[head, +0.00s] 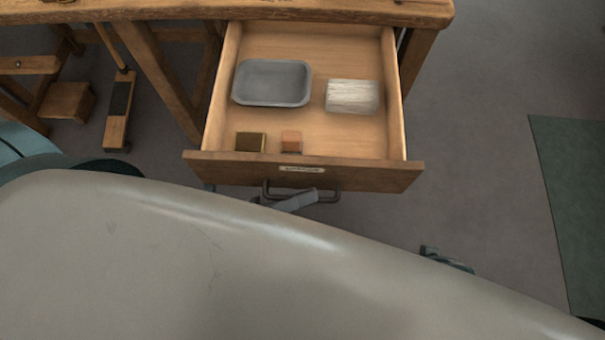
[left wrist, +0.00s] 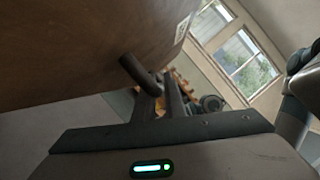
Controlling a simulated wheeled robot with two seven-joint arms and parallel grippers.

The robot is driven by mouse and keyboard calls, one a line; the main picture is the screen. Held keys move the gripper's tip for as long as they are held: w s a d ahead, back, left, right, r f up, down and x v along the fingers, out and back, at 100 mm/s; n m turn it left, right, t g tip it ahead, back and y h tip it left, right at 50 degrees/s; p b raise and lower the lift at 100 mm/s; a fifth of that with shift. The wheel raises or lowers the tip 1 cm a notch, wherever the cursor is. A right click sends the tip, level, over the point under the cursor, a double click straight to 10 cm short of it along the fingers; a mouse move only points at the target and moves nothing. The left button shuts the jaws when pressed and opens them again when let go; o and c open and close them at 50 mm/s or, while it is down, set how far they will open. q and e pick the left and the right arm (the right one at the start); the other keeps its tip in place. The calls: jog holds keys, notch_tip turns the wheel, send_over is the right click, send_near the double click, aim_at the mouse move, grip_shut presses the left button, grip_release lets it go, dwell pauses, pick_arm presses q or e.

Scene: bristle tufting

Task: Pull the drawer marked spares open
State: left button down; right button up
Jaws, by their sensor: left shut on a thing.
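The wooden drawer (head: 210,168) stands well out from the bench in the head view, its inside open to sight. A small pale label (head: 302,169) is on its front; the lettering is too small to read. My left gripper (head: 308,197) is shut on the drawer's dark bar handle (head: 268,190) below the label. In the left wrist view the handle (left wrist: 138,74) runs into the left gripper's fingers (left wrist: 162,98), with the drawer front (left wrist: 80,50) beside it.
The drawer holds a grey tray (head: 272,82), a pale bristle bundle (head: 352,97), an olive block (head: 250,141) and an orange-brown block (head: 291,141). The bench top (head: 250,10) is behind. A green mat (head: 575,200) lies right; grey floor between is mostly clear.

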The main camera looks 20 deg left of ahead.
dwell(0.3)
pick_arm(q)
jog(key=c, duration=2.1)
grip_release()
jog(key=b+v, duration=0.2)
jog(key=v, duration=1.5)
jog(key=shift+a, duration=0.2)
pick_arm(e)
jog(key=w+a, duration=0.1)
jog(key=w+a+t+y, duration=0.1)
jog(key=a, duration=0.1)
jog(key=shift+t, duration=0.3)
pick_arm(q)
jog(key=shift+s, duration=0.15)
pick_arm(e)
jog(key=shift+w+d, duration=0.1)
jog(key=shift+d, duration=0.05)
jog(key=shift+f, duration=0.1)
